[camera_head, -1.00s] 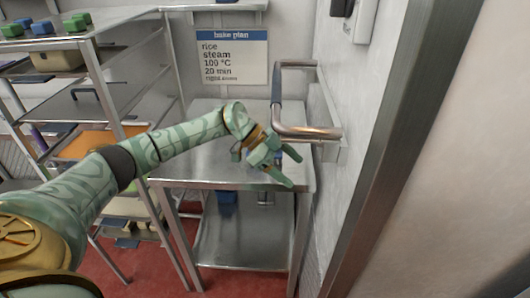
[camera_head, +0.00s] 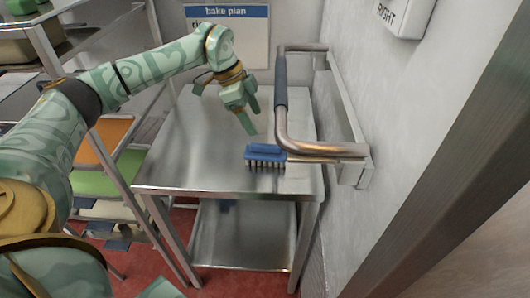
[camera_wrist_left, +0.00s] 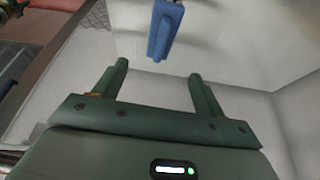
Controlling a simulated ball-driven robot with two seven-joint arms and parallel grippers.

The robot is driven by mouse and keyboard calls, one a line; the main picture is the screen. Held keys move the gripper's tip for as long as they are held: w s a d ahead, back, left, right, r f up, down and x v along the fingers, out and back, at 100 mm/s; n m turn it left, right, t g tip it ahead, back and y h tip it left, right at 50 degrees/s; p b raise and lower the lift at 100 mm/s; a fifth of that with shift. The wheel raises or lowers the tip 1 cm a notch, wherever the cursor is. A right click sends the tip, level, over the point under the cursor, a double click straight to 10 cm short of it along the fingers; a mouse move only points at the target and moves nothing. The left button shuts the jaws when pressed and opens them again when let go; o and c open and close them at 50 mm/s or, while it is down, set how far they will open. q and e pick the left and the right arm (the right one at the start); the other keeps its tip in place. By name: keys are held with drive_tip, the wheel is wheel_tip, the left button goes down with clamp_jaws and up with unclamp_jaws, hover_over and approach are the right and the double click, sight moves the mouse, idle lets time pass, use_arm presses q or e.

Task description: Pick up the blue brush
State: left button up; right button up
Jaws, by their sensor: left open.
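The blue brush (camera_head: 265,152) is at the front right of the steel table in the head view, its dark bristles facing down. Its right end meets the lower bend of the wall rail in the picture; I cannot tell whether they touch. My left gripper (camera_head: 252,120) is open and empty, behind and slightly left of the brush, apart from it. In the left wrist view the blue brush (camera_wrist_left: 164,30) shows beyond the gap between the open fingers (camera_wrist_left: 157,78), not between them. My right gripper is not in view.
The bent metal rail (camera_head: 281,115) on the right wall overhangs the table (camera_head: 195,160). A rack with an orange tray (camera_head: 108,138) and a green tray (camera_head: 100,183) stands on the left. The table's left part is clear. A bake plan sign (camera_head: 240,22) hangs behind.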

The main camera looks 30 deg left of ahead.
sight(265, 145)
use_arm(q)
drive_tip(key=b+x, duration=0.1)
drive_tip(key=x, duration=0.6)
drive_tip(key=shift+r, duration=0.1)
drive_tip(key=shift+w+d+f, duration=0.1)
drive_tip(key=shift+f, duration=0.35)
drive_tip(key=shift+f+b, duration=0.3)
drive_tip(key=shift+b, duration=0.05)
drive_tip(key=b+x, duration=0.1)
drive_tip(key=x, duration=0.3)
drive_tip(key=shift+f+b, duration=0.35)
drive_tip(key=shift+f, duration=0.1)
drive_tip(key=shift+r, duration=0.15)
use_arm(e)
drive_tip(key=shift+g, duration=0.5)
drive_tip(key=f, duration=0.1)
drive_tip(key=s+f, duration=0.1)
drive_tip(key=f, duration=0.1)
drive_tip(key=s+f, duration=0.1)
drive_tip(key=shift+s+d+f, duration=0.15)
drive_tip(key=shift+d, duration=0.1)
use_arm(q)
drive_tip(key=c, duration=1.1)
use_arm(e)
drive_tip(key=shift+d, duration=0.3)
